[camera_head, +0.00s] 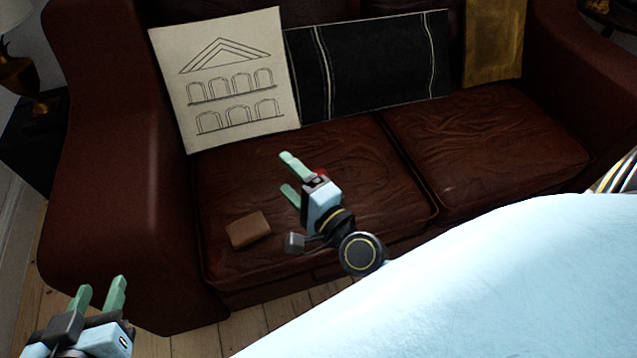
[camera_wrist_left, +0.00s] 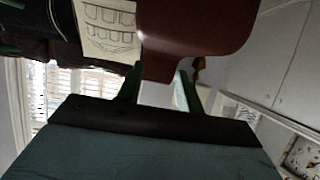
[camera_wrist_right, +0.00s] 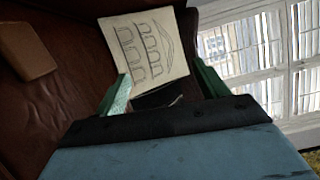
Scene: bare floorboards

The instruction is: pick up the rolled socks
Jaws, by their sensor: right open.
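I cannot clearly make out rolled socks in any view. A small red patch (camera_head: 321,175) shows at the edge of my right gripper in the head view, mostly hidden by it; I cannot tell what it is. My right gripper (camera_head: 287,174) is open above the left seat cushion, fingers pointing toward the sofa back. In the right wrist view its fingers (camera_wrist_right: 163,90) are apart with nothing held between them. My left gripper (camera_head: 98,288) is low at the left, in front of the sofa arm. Its fingers (camera_wrist_left: 160,88) are apart and empty in the left wrist view.
A brown leather sofa (camera_head: 110,180) fills the view. A small brown block-shaped item (camera_head: 249,230) lies on its left seat cushion, also in the right wrist view (camera_wrist_right: 25,50).

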